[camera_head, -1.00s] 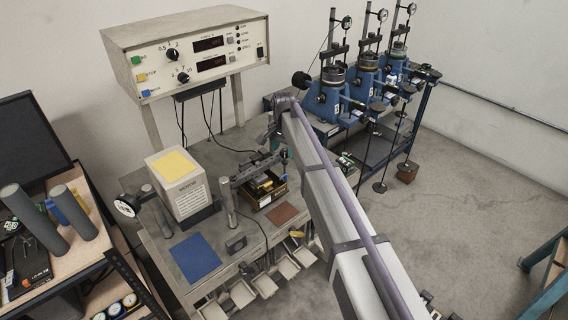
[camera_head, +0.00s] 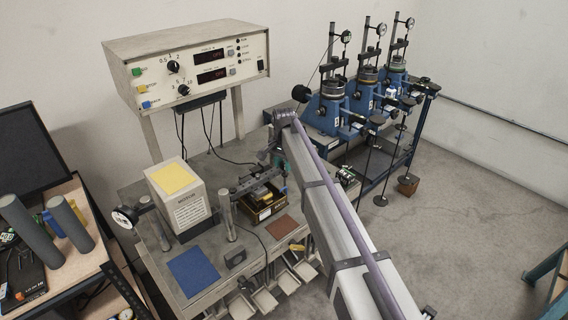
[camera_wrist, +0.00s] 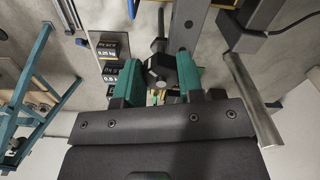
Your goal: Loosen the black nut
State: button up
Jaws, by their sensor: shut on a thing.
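The black nut (camera_wrist: 160,70) shows in the wrist view as a dark faceted piece, with a dark stem just above it in the picture. My gripper (camera_wrist: 161,76) has green fingers on either side of the nut and is shut on it. In the head view my gripper (camera_head: 280,160) is partly hidden by my arm, at the right end of the shear apparatus (camera_head: 264,204) on the bench. The nut cannot be made out there. A grey bar (camera_wrist: 189,28) lies beside the nut in the wrist view.
A thick metal rod (camera_wrist: 253,100) stands close to the right of my gripper. Weights (camera_wrist: 110,46) lie at the left in the wrist view. A control console (camera_head: 190,65) stands behind the bench, and blue consolidation rigs (camera_head: 327,110) stand at the back right.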

jog(key=shift+n, duration=0.3)
jog(key=n, duration=0.3)
jog(key=shift+d+n, duration=0.1)
jog(key=shift+n, duration=0.2)
jog(key=n, duration=0.4)
jog(key=shift+d+n, duration=0.15)
jog(key=shift+n, duration=0.15)
jog(key=n, duration=0.4)
jog(key=shift+d, duration=0.1)
jog(key=shift+w+n, duration=0.1)
jog(key=shift+n, duration=2.4)
jog(key=shift+d, duration=0.1)
jog(key=o, duration=0.9)
jog(key=shift+o, duration=0.2)
